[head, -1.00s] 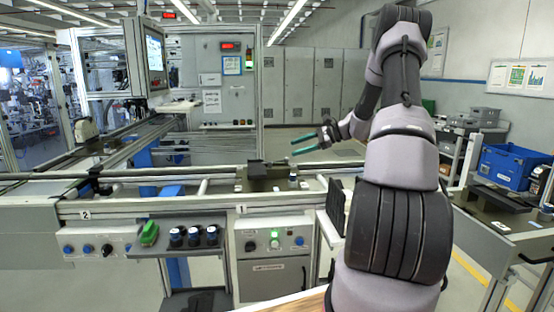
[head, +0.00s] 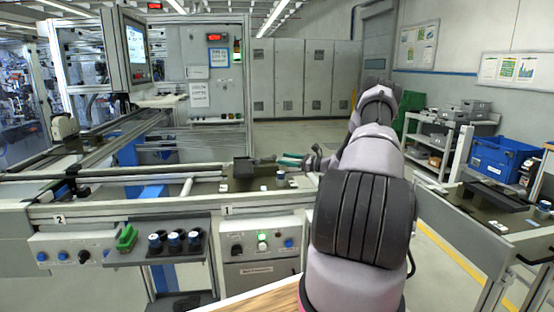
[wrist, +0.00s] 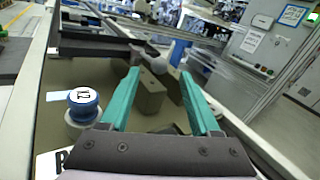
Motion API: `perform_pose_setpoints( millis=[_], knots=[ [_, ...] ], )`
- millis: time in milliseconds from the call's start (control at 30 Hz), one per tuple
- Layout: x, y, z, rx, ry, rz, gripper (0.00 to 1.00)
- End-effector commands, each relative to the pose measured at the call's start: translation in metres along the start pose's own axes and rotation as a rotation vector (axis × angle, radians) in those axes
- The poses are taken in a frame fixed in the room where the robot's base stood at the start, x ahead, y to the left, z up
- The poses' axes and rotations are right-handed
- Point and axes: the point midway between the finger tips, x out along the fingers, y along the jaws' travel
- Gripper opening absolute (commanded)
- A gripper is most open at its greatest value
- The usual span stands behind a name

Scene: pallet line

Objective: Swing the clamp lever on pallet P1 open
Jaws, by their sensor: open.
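Pallet P1 (head: 262,186) is an olive plate on the line behind the station marked 1. In the wrist view the pallet (wrist: 60,128) fills the left and middle; only part of its printed label shows. My gripper (head: 284,160) has two green fingers, apart and with nothing clamped, at the pallet's right. A blue-topped cylinder (wrist: 84,102) stands left of the fingers.
A dark block (head: 243,168) sits on the pallet. A long dark bar (wrist: 100,45) lies beyond the fingers in the wrist view. Control boxes (head: 262,243) and a rack of blue-topped parts (head: 175,240) are on the line's front. A blue crate (head: 500,155) stands at right.

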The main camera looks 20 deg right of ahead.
Motion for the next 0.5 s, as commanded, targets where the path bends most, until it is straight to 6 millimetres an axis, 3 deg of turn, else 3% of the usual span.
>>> perform_pose_setpoints(
  millis=[200, 500],
  knots=[
    [0.034, 0.001, -0.001, -0.001, 0.000, 0.002, 0.63],
    [0.045, 0.000, 0.000, 0.000, 0.001, 0.000, 0.63]
  ],
)
